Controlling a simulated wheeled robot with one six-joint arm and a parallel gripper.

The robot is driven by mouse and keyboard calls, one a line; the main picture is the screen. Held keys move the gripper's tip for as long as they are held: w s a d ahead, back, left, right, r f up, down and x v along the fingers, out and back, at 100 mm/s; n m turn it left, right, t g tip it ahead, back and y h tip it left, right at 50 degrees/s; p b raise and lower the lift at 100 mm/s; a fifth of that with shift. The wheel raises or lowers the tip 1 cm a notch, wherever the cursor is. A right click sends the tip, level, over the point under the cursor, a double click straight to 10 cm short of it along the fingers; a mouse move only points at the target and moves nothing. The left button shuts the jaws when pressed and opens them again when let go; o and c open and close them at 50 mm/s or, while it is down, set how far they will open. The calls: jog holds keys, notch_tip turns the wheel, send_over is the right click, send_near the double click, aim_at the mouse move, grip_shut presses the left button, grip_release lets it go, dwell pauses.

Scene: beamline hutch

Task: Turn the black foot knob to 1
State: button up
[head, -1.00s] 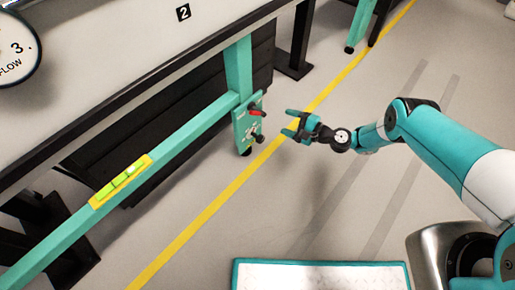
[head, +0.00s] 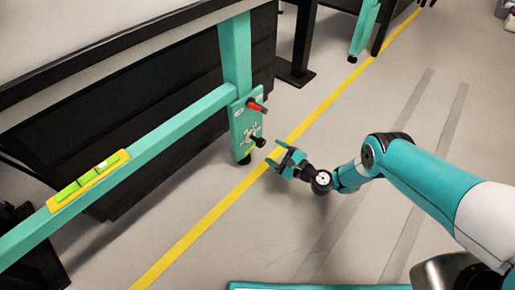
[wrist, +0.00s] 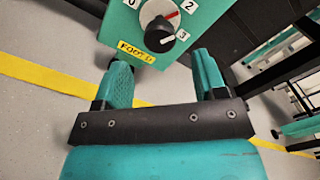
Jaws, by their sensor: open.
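The black foot knob (wrist: 160,38) sits on a pale round dial on the teal panel (wrist: 113,27), above a yellow "FOOT" label (wrist: 136,52). Its white line points toward the 3. The marks 0, 2 and 3 show; I cannot see the 1, and the panel's top is cut off. A red mark shows on the dial near the 2. In the head view the black knob (head: 260,142) sticks out low on the panel, below a red handle (head: 257,105). My gripper (head: 277,158) is open and empty, apart from the knob, with its fingers (wrist: 162,66) pointing at it.
The panel hangs on a teal table leg (head: 235,55). A teal rail (head: 150,140) with a yellow-green strip (head: 90,182) runs left from it. Black drawers (head: 130,110) stand behind. A yellow floor line (head: 215,212) passes below. Floor to the right is clear.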

aim_at(263, 144)
jog(key=a+b, duration=0.1)
jog(key=b, duration=0.3)
jog(key=w+a+b, duration=0.1)
jog(key=b, duration=0.4)
jog(key=shift+w+a+f, duration=0.1)
jog(key=shift+w+f, duration=0.2)
jog(key=shift+f, duration=0.1)
jog(key=b+x, duration=0.2)
jog(key=x, duration=0.2)
jog(key=shift+w+a+r, duration=0.15)
jog(key=shift+a+r, duration=0.05)
jog(key=shift+w+a+r+b, duration=0.2)
jog(key=shift+w+a+b, duration=0.2)
jog(key=shift+w+a, duration=0.05)
jog(key=c, duration=0.9)
